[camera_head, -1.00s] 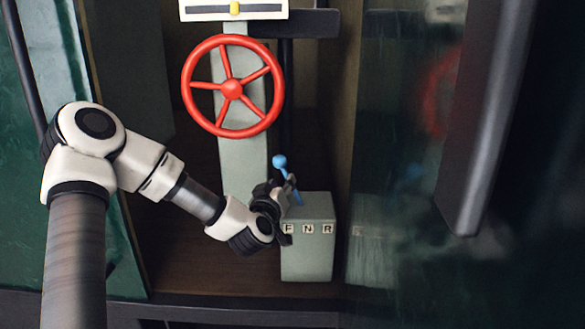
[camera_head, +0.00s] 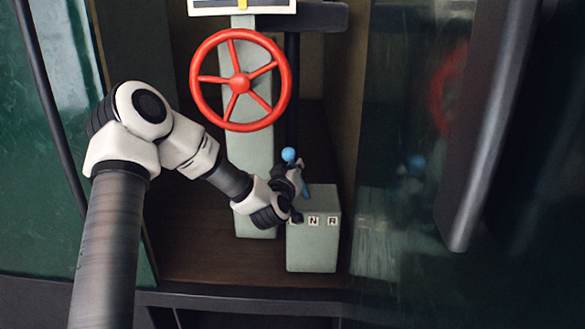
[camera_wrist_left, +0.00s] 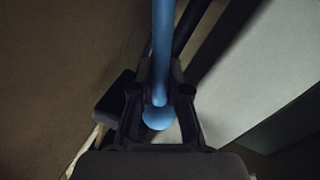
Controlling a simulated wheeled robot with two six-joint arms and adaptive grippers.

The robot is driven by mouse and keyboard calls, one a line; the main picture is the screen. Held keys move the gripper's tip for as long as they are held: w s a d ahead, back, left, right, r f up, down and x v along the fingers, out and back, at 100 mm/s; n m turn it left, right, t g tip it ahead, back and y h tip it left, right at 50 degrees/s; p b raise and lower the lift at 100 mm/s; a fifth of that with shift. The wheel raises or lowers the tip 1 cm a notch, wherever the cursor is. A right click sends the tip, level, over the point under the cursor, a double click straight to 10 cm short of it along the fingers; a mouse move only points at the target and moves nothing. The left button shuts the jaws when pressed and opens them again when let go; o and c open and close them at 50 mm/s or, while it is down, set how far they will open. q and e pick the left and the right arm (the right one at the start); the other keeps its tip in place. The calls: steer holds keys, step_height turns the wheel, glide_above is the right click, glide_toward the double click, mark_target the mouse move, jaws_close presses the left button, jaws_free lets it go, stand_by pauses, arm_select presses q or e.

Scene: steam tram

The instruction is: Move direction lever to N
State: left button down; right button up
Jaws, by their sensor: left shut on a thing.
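The blue direction lever (camera_head: 306,189) stands on a pale grey-green box (camera_head: 312,246) and leans to the left, towards the F side. Its round knob (camera_head: 288,154) shows above my left gripper (camera_head: 291,181). The letters N (camera_head: 314,220) and R (camera_head: 332,221) are visible on the box front; F is covered by my gripper. In the left wrist view the blue lever shaft (camera_wrist_left: 163,45) runs between the fingers of my left gripper (camera_wrist_left: 160,92), with the knob (camera_wrist_left: 158,118) nearer the palm. The gripper is shut on the lever. My right gripper is out of view.
A red spoked wheel (camera_head: 240,80) on a grey column (camera_head: 252,160) stands behind and left of the box. A glossy dark panel (camera_head: 400,200) is close on the right, with a thick dark post (camera_head: 480,150) in front. A dark ledge (camera_head: 240,299) runs along the front.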

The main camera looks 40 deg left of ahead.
arm_select(q)
steer(key=w+d+m+p, duration=0.1)
steer(key=d+m, duration=0.1)
steer(key=w+d+r+m+g+p, duration=0.1)
steer(key=w+d+m, duration=0.1)
steer(key=shift+w, duration=0.25)
steer(key=c, duration=1.4)
jaws_free()
steer(key=shift+c, duration=0.2)
steer(key=o, duration=0.3)
steer(key=shift+w+f, duration=0.1)
steer(key=v, duration=1.2)
